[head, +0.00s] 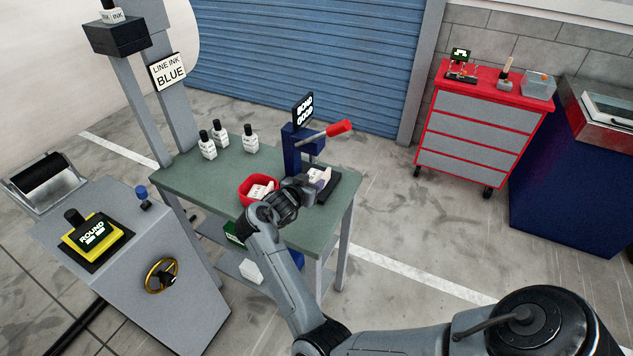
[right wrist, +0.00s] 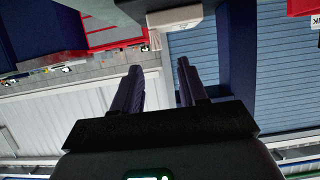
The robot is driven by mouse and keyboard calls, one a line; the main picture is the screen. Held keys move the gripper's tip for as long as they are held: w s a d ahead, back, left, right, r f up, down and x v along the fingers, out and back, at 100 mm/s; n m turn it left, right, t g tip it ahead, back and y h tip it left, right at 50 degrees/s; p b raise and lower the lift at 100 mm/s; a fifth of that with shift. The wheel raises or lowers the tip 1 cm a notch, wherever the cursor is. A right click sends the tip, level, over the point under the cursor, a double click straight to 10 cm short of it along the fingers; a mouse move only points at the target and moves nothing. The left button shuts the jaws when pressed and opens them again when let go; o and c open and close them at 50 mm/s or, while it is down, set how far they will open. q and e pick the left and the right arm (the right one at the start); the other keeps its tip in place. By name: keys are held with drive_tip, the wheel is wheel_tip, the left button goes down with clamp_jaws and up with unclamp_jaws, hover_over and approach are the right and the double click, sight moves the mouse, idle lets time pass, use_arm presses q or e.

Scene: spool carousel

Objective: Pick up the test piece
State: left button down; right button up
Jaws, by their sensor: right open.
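A small pale block, which looks like the test piece (head: 319,175), sits at the dark base of the blue lever press (head: 292,150) on the green table. It is partly hidden by my right gripper (head: 303,184), which is close on its left side in the head view. In the right wrist view my right gripper (right wrist: 158,68) is open, with nothing between its two dark fingers. A pale block (right wrist: 176,17) shows just past the fingertips at the top of that view, apart from them. My left gripper is not in view.
A red bin (head: 244,184) holding pale pieces stands left of my right gripper. Several white ink bottles (head: 250,139) stand at the table's back. The table's front right (head: 325,215) is clear.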

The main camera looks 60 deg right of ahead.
sight(325, 174)
drive_tip(key=shift+b+x, duration=0.4)
drive_tip(key=shift+x, duration=3.7)
drive_tip(key=shift+s+r, duration=0.15)
drive_tip(key=shift+s, duration=0.05)
clamp_jaws()
